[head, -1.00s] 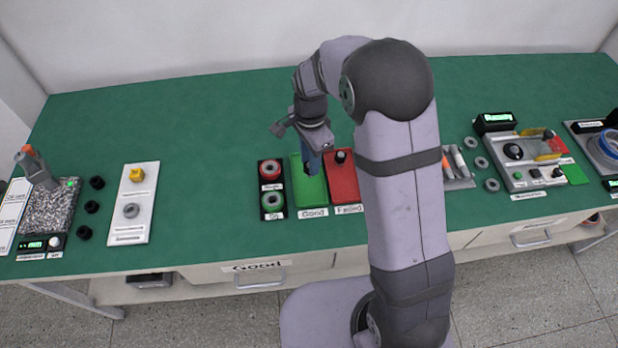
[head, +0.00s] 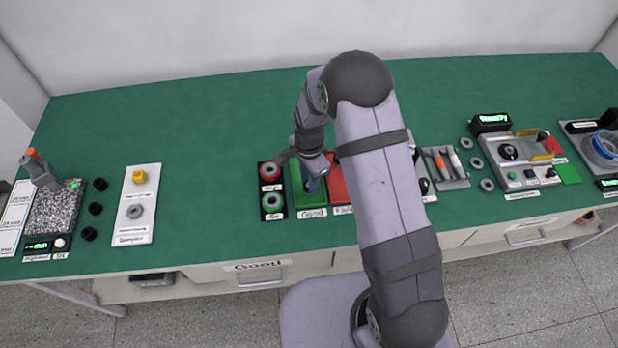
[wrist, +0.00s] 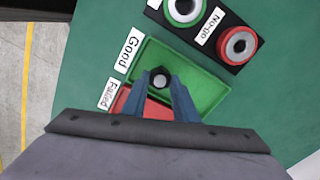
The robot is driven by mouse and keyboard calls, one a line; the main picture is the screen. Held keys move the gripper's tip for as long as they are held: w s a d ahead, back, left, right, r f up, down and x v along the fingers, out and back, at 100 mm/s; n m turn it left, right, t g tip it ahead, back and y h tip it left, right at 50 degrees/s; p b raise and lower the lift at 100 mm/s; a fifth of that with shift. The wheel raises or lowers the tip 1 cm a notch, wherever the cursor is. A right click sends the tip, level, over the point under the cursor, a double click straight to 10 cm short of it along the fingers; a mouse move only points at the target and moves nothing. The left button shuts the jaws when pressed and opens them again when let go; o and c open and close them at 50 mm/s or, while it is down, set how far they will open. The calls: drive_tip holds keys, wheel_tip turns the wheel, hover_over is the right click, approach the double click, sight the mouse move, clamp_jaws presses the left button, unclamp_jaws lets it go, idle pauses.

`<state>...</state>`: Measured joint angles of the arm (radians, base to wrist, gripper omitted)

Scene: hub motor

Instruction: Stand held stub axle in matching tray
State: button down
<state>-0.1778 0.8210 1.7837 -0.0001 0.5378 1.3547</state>
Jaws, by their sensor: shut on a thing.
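My gripper (head: 313,185) is low over the green tray labelled Good (head: 311,206). In the wrist view its blue fingers (wrist: 178,100) point into the green tray (wrist: 205,90). Between the fingertips is the stub axle (wrist: 160,77), a small dark piece with a round light top, and the gripper is shut on it. The axle looks roughly upright. I cannot tell whether its lower end touches the tray floor. The red tray labelled Failed (head: 337,186) lies directly right of the green one, partly hidden by my arm. It also shows in the wrist view (wrist: 155,110).
Left of the green tray is a black gauge block with a red ring (head: 270,171) and a green ring (head: 273,202). A white plate (head: 137,204) and a pebble-filled box (head: 55,210) stand further left. A tester station (head: 520,160) is at right. The table behind is clear.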

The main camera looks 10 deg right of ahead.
drive_tip(key=shift+f, duration=0.1)
drive_tip(key=shift+f, duration=0.1)
drive_tip(key=c, duration=1.4)
unclamp_jaws()
wheel_tip(320, 180, up, 12)
drive_tip(key=b, duration=0.4)
drive_tip(key=shift+r, duration=0.2)
drive_tip(key=s+d+n, duration=0.3)
drive_tip(key=s+n, duration=0.3)
drive_tip(key=s, duration=0.4)
drive_tip(key=s+d+n, duration=0.4)
drive_tip(key=s+n, duration=0.3)
drive_tip(key=s, duration=0.3)
drive_tip(key=shift+d, duration=0.25)
drive_tip(key=shift+r, duration=0.1)
